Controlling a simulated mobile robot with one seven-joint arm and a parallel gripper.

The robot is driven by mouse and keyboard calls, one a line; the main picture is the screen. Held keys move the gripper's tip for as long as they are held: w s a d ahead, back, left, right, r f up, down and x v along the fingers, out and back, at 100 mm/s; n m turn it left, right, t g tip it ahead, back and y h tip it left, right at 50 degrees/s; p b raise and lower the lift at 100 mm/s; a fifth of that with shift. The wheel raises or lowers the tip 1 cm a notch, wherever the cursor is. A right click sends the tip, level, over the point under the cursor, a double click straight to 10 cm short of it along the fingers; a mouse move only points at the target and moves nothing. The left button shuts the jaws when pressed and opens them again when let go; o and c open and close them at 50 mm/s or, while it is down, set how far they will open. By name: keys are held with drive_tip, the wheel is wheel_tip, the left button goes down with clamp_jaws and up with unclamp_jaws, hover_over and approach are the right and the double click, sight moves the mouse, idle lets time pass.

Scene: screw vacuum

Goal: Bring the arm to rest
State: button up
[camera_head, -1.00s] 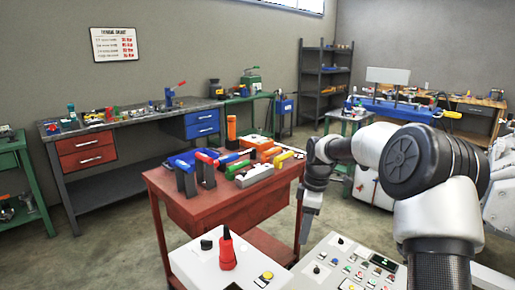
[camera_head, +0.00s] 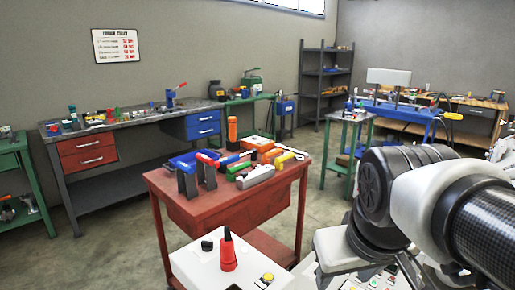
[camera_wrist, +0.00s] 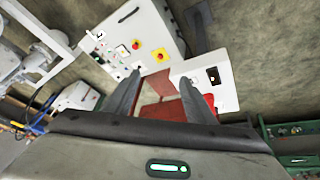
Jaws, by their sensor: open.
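My arm is folded back at the right of the head view, with its black and white links over the control panel. My gripper is hidden in the head view. In the wrist view my gripper (camera_wrist: 157,88) shows two dark fingers spread apart with nothing between them. Beyond the fingers are the red cart (camera_wrist: 160,88) and pale control boxes. The gripper holds nothing and appears clear of these things.
The red cart (camera_head: 228,205) carries colourful tools at the centre. A workbench (camera_head: 130,125) lines the left wall. A small green table (camera_head: 345,120) stands behind my arm. Floor is free between.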

wheel_tip(320, 180, up, 24)
drive_tip(key=s+m+p, duration=0.1)
drive_tip(key=s+p, duration=0.2)
drive_tip(key=p, duration=2.1)
drive_tip(key=shift+f+p, duration=0.2)
drive_tip(key=shift+p, duration=0.15)
drive_tip(key=shift+a, duration=0.1)
